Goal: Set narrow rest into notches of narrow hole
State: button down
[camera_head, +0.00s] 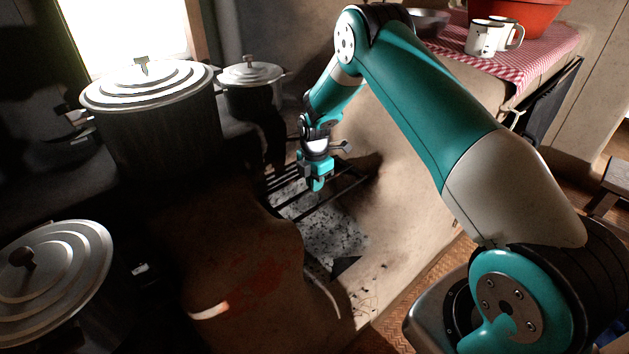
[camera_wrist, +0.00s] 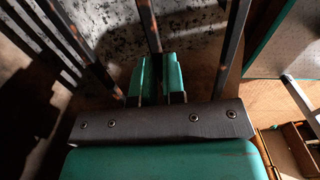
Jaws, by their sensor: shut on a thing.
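My gripper (camera_head: 318,184) is over the ash-filled opening of the mud hearth, pointing down. In the wrist view its teal fingers (camera_wrist: 158,80) are shut on the middle bar of a dark metal rest (camera_wrist: 149,25). Long bars of it run on both sides of the fingers. In the head view a bar of the rest (camera_head: 346,191) reaches right of the gripper toward the opening's pale wall. Grey ash (camera_head: 335,235) shows below in the hole. The notches cannot be made out, so I cannot tell whether the bar ends sit in them.
Further dark bars (camera_head: 284,181) lie left of my gripper. A large lidded pot (camera_head: 160,130), a smaller lidded pot (camera_head: 250,95) and another lidded pot (camera_head: 60,270) stand to the left. Mugs (camera_head: 484,38) and a red basin (camera_head: 525,14) are on a checked cloth at the upper right.

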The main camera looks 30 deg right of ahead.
jog(key=shift+r, duration=0.1)
jog(key=c, duration=1.2)
grip_release()
jog(key=shift+o, duration=0.4)
notch_tip(320, 180, up, 17)
jog(key=p, duration=0.3)
jog(key=shift+r+p, duration=0.2)
jog(key=shift+p, duration=0.2)
